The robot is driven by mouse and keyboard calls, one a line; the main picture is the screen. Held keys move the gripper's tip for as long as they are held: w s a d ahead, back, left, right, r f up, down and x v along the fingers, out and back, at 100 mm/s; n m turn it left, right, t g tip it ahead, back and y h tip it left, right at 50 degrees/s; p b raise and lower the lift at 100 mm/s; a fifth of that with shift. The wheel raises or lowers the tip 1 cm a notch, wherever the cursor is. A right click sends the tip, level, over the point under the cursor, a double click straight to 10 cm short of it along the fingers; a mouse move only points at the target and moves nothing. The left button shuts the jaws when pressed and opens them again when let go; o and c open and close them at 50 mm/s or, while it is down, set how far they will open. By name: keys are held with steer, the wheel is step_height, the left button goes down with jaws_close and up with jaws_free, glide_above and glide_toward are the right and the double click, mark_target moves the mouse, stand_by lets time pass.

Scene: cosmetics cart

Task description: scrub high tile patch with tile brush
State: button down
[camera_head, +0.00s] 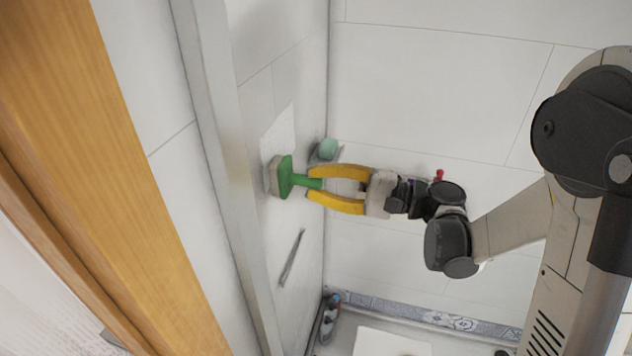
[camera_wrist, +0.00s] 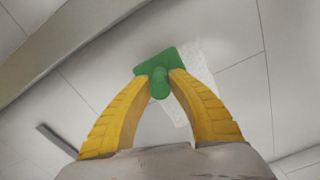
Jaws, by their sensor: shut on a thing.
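The tile brush (camera_head: 287,178) has a green handle and back with pale bristles. My gripper (camera_head: 314,184) has yellow fingers and is shut on the brush's handle. The brush also shows between my fingertips in the wrist view (camera_wrist: 159,75). The tile patch (camera_head: 279,134) is a whitish, rough area on the left wall. The brush's bristle side faces the wall at the lower part of the patch and appears to touch it. In the wrist view the patch (camera_wrist: 196,62) shows beside and behind the brush, which hides part of it.
A small corner shelf with a round green thing (camera_head: 328,148) is close beside my gripper. A grey bar (camera_head: 291,258) is on the wall below the brush. Bottles (camera_head: 328,318) stand low in the corner. A metal frame edge (camera_head: 222,150) runs left of the patch.

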steer(key=shift+x, duration=0.9)
steer(key=shift+w+d+b, duration=1.3)
steer(key=shift+w+d, duration=0.15)
steer(key=shift+w, duration=2.65)
steer(key=shift+w+d+b, duration=1.25)
steer(key=shift+w+d, duration=0.2)
steer(key=shift+w, duration=2.65)
steer(key=shift+s+a+r+b, duration=0.35)
steer(key=shift+s+a, duration=0.65)
steer(key=shift+s, duration=1.75)
steer(key=shift+s+a+r+b, duration=0.35)
steer(key=shift+s+a, duration=0.65)
steer(key=shift+s, duration=1.7)
steer(key=shift+s+a+r+b, duration=0.35)
steer(key=shift+s+a, duration=0.65)
steer(key=shift+s, duration=1.75)
steer(key=shift+r+p, duration=0.8)
steer(key=shift+r, duration=0.35)
steer(key=shift+w+d+f+b, duration=0.1)
steer(key=shift+w+d+b, duration=0.25)
steer(key=shift+w, duration=0.6)
steer(key=shift+w+d+f+b, duration=0.1)
steer(key=shift+w+d+b, duration=0.2)
steer(key=shift+w, duration=0.6)
